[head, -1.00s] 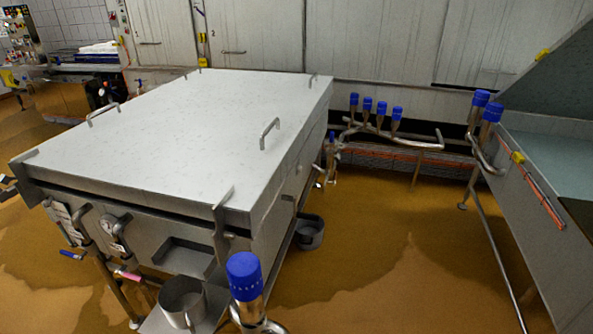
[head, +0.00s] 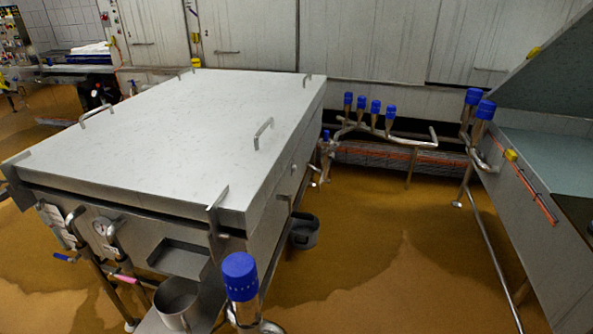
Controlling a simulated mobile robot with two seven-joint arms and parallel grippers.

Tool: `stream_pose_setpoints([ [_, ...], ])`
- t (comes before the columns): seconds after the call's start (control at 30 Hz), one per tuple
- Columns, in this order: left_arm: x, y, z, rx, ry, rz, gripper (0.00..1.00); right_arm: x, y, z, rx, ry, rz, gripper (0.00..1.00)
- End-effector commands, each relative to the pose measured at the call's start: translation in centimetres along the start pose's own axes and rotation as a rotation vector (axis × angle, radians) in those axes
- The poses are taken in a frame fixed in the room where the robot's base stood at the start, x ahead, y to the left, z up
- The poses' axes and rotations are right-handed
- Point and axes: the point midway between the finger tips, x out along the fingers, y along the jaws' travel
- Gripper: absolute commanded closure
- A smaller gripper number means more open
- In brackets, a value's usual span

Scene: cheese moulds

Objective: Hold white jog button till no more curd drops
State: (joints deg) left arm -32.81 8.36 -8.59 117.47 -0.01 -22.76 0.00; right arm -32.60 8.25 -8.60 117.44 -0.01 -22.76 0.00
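No white jog button can be made out in the head view. A distant panel with small coloured controls (head: 12,38) stands at the far left edge, too small to read. No curd is visible. Neither of my grippers is in view.
A large steel vat with a flat closed lid (head: 165,135) fills the left and middle. Blue-capped valves (head: 376,107) and pipes stand behind it. Another blue-capped valve (head: 239,277) and a steel pot (head: 177,303) are in front. A sloped steel trough (head: 535,200) is at right. Brown wet floor (head: 380,250) between is open.

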Motion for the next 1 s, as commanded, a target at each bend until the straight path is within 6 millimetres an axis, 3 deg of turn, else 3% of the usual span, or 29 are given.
stream_pose_setpoints([
  [0.03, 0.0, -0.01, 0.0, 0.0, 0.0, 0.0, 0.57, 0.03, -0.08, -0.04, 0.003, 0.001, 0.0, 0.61],
  [0.3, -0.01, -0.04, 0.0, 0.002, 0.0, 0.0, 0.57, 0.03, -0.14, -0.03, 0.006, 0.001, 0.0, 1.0],
  [1.0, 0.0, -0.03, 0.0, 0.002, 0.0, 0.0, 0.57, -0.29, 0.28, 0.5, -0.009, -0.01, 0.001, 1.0],
])
